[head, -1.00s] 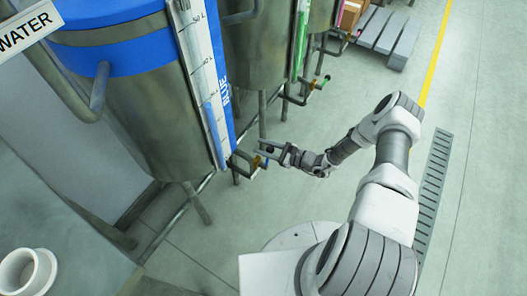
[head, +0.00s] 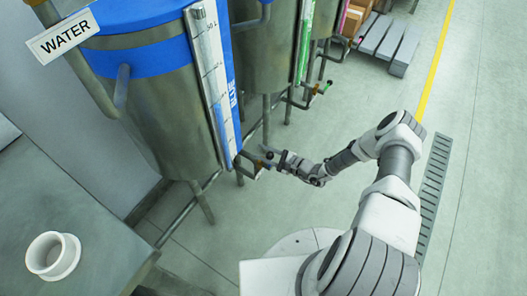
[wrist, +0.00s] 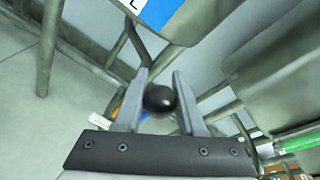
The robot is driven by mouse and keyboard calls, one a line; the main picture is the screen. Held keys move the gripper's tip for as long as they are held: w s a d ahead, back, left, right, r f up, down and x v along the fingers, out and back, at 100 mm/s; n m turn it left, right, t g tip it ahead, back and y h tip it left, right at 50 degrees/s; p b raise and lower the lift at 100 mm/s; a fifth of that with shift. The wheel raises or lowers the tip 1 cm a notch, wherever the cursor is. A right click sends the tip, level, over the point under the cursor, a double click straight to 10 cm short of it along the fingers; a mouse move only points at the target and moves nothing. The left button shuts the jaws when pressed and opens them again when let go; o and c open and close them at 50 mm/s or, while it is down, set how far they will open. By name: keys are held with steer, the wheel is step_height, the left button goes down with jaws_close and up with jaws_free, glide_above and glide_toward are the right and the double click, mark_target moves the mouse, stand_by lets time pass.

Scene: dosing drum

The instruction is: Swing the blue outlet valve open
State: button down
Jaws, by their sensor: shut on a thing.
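The blue-banded steel drum (head: 150,105) stands at the left in the head view. Its outlet valve (head: 257,168) sits low on the front, beside the foot of the blue-and-white level scale. My gripper (head: 274,154) is at this valve. In the wrist view my gripper (wrist: 160,73) is shut on the valve's handle, with its round black knob (wrist: 160,100) between the two fingers. A bit of blue (wrist: 146,116) and some brass show just behind the knob. The fingers and gripper body hide most of the handle, so its angle is hard to tell.
A green-marked drum (head: 290,60) with its own outlet valve stands just behind. A pipe and drum legs (head: 202,203) lie close under the valve. A grey bench (head: 100,215) with a white flanged cup is front left.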

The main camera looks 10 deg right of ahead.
steer(key=shift+s, duration=0.1)
stand_by(0.3)
steer(key=c, duration=0.5)
jaws_free()
steer(key=p+v, duration=0.3)
steer(key=v, duration=1.4)
steer(key=shift+d, duration=0.15)
steer(key=shift+r, duration=0.1)
